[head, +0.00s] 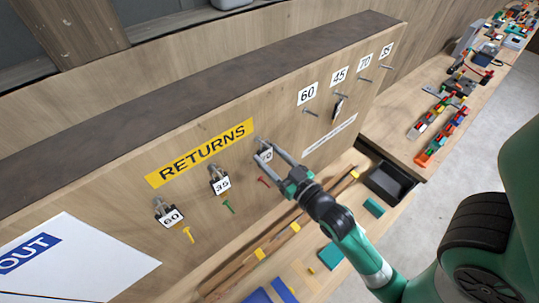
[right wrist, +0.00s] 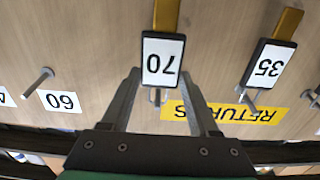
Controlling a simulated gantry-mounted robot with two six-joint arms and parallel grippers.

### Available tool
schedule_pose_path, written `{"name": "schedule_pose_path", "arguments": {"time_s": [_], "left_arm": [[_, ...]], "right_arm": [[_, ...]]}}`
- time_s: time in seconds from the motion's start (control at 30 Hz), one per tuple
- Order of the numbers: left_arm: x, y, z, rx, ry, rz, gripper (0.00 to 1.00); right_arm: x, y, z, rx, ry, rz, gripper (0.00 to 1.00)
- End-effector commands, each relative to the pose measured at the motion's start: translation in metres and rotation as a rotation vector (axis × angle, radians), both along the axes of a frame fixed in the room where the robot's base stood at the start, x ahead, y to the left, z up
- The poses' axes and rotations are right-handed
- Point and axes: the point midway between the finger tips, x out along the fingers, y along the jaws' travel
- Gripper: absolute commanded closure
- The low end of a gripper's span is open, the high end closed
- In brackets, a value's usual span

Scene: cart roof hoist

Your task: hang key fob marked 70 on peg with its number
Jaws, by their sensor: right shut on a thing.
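The fob marked 70 (head: 265,155) is at the board below the yellow RETURNS label. My right gripper (head: 281,161) is shut on it, with one finger at each side. In the right wrist view the fob (right wrist: 163,62) shows upside down between the finger ends (right wrist: 162,80). A metal peg end shows at its edge; I cannot tell whether the fob is clear of it. The peg numbered 70 (head: 366,80) is at the upper right of the board, under its 70 label (head: 364,62), and looks empty. My left gripper is not in view.
Fobs marked 35 (head: 222,186) and 60 (head: 172,217) hang left of my right gripper. A dark fob (head: 337,108) hangs under the 45 label. The 60 peg (head: 311,112) looks bare. A black tray (head: 390,183) and loose blocks lie on the bench below.

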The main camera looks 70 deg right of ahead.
Motion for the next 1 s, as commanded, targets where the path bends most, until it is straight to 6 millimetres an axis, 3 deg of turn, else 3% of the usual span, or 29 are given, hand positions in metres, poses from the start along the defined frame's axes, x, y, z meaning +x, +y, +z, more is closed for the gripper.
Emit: {"name": "schedule_pose_path", "arguments": {"time_s": [0.7,1.0], "left_arm": [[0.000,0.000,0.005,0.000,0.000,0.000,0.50],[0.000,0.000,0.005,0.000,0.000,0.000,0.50]], "right_arm": [[-0.035,0.021,0.010,0.001,-0.001,0.001,1.00],[-0.037,0.022,0.011,-0.001,-0.001,0.000,1.00]]}}
